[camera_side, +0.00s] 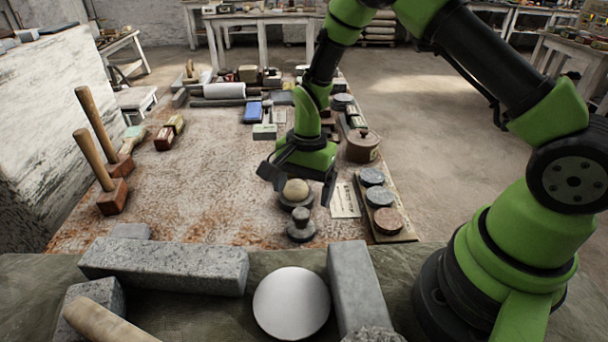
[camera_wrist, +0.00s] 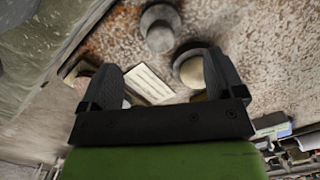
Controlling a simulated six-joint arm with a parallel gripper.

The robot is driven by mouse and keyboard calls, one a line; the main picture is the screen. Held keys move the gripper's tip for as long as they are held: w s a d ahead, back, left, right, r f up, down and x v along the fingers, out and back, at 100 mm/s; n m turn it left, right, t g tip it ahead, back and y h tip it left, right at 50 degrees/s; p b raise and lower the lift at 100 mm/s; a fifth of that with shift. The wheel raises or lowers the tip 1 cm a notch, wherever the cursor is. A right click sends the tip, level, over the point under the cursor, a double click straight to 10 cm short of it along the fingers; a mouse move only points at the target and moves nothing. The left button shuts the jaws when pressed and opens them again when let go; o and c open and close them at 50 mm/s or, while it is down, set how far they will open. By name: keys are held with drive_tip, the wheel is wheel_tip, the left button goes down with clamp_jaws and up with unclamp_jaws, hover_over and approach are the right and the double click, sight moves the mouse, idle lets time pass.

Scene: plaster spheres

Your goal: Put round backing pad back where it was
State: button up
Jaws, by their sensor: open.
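My gripper (camera_side: 299,184) is open, fingers pointing down, over the rusty work table. In the side view, a pale plaster sphere (camera_side: 296,190) sits in a dark round holder between or just behind the fingers; the depth is unclear. A dark grey knobbed round piece (camera_side: 301,226) stands just in front of it. Several round discs lie on a wooden board at the right, including grey ones (camera_side: 380,196) and a reddish-brown one (camera_side: 388,221). I cannot tell which round piece is the backing pad. In the wrist view nothing is held between the fingers (camera_wrist: 158,66); the knobbed piece (camera_wrist: 158,27) lies beyond them.
A printed card (camera_side: 344,200) lies beside the wooden board (camera_side: 402,236). A brown lidded pot (camera_side: 363,146) stands behind it. Stone blocks (camera_side: 165,265) and a white disc (camera_side: 291,303) are in front. Two mallets (camera_side: 112,197) stand left; the table's middle left is clear.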

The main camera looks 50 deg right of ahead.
drive_tip(key=shift+d+r, duration=0.15)
drive_tip(key=shift+r, duration=1.7)
wheel_tip(320, 180, up, 9)
drive_tip(key=n+t, duration=0.2)
hover_over(304, 209)
drive_tip(key=s, duration=0.1)
drive_tip(key=s+r+n+t, duration=0.3)
drive_tip(key=s+r+n, duration=0.2)
drive_tip(key=s+r, duration=0.55)
drive_tip(key=s+a+r+n+t, duration=0.1)
drive_tip(key=s+r+n+t, duration=0.1)
drive_tip(key=s, duration=0.5)
drive_tip(key=shift+a+r+n+y, duration=0.15)
drive_tip(key=shift+r+n+y, duration=0.15)
drive_tip(key=shift+r+n, duration=0.45)
